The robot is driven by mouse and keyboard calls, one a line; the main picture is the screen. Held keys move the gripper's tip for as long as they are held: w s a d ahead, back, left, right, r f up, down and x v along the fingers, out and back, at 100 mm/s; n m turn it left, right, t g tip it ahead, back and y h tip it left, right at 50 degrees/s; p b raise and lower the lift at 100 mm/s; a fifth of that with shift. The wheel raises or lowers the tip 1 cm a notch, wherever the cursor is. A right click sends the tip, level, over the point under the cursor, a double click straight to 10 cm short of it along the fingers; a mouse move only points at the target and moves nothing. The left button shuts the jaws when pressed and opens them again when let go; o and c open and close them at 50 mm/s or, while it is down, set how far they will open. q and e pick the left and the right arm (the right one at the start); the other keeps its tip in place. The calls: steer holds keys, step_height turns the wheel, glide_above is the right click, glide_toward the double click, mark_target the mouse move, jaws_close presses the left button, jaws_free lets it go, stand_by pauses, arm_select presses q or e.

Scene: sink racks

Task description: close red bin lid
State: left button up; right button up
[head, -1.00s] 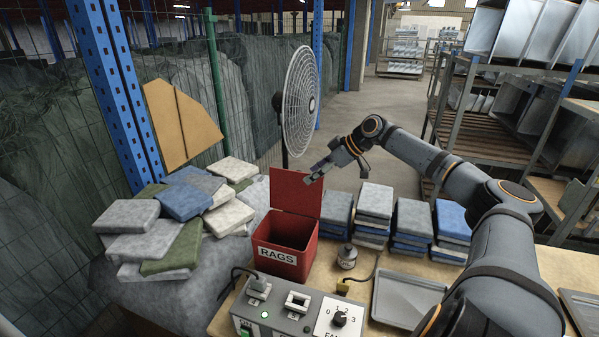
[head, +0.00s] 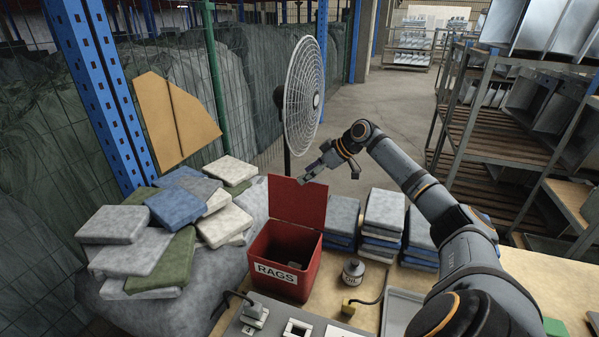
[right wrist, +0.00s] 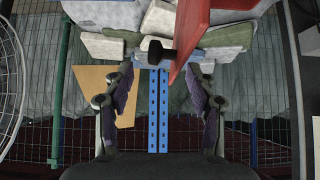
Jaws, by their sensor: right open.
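The red bin (head: 287,262) marked RAGS stands on the workbench in the head view. Its red lid (head: 297,202) is raised, standing up at the back of the opening. The bin's dark inside shows. My right gripper (head: 303,180) is open at the lid's upper right edge; whether it touches cannot be told. In the right wrist view the lid (right wrist: 190,35) is a red panel seen near edge-on, beyond and between the spread fingers (right wrist: 160,100). A dark knob-like part (right wrist: 160,54) shows beside it. My left gripper is not in view.
A pile of folded cloths (head: 165,215) lies left of the bin. Cloth stacks (head: 383,222) stand to its right. A fan (head: 303,95) stands behind the lid.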

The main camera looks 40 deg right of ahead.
mark_target(298, 199)
steer(key=x, duration=0.2)
steer(key=p+x, duration=0.1)
steer(key=shift+w+a+f, duration=0.15)
steer(key=shift+w+a, duration=0.1)
steer(key=shift+a, duration=0.15)
steer(key=shift+w+f, duration=0.2)
steer(key=shift+f, duration=0.2)
jaws_close()
